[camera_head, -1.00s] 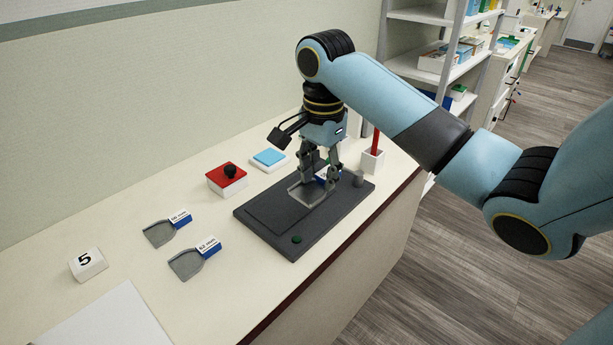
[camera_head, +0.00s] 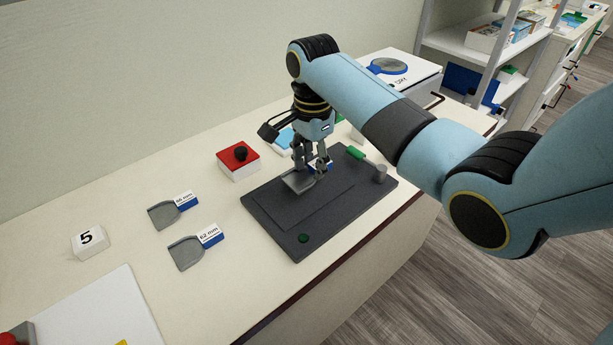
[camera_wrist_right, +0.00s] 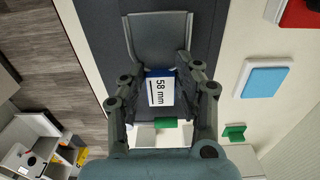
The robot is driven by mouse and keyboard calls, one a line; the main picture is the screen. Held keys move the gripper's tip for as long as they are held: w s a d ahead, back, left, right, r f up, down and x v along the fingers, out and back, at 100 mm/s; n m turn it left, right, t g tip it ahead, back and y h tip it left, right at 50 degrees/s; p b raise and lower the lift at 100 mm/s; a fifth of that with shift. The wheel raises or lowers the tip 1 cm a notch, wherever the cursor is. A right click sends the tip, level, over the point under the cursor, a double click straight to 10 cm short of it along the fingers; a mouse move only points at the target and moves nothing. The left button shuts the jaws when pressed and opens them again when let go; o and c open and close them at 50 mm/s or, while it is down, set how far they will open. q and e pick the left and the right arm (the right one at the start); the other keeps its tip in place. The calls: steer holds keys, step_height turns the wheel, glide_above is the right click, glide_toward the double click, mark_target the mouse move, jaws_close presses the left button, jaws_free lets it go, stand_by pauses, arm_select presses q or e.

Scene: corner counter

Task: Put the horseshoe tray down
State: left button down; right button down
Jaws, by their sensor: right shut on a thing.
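The grey horseshoe tray (camera_head: 297,183) has a blue block with a white label reading 58 mm. My right gripper (camera_head: 312,168) is shut on that label block, pointing down over the back part of the dark grey board (camera_head: 285,212). In the right wrist view the tray (camera_wrist_right: 160,35) extends away from the fingers (camera_wrist_right: 161,80), with the board beneath it. I cannot tell whether the tray touches the board. The gripper hides part of the block in the head view. My left gripper is not in view.
The board carries a green button (camera_head: 304,238) and a grey post (camera_head: 380,173). Two similar labelled trays (camera_head: 161,215) (camera_head: 184,254) lie to the left. A red box with a black knob (camera_head: 239,153) and a light-blue pad (camera_wrist_right: 265,80) stand nearby.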

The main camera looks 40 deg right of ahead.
mark_target(306, 170)
steer(key=shift+w+a+f, duration=0.25)
steer(key=shift+w+f, duration=0.15)
steer(key=shift+w, duration=0.2)
step_height(306, 170, down, 4)
steer(key=shift+f, duration=0.15)
steer(key=c, duration=0.9)
jaws_free()
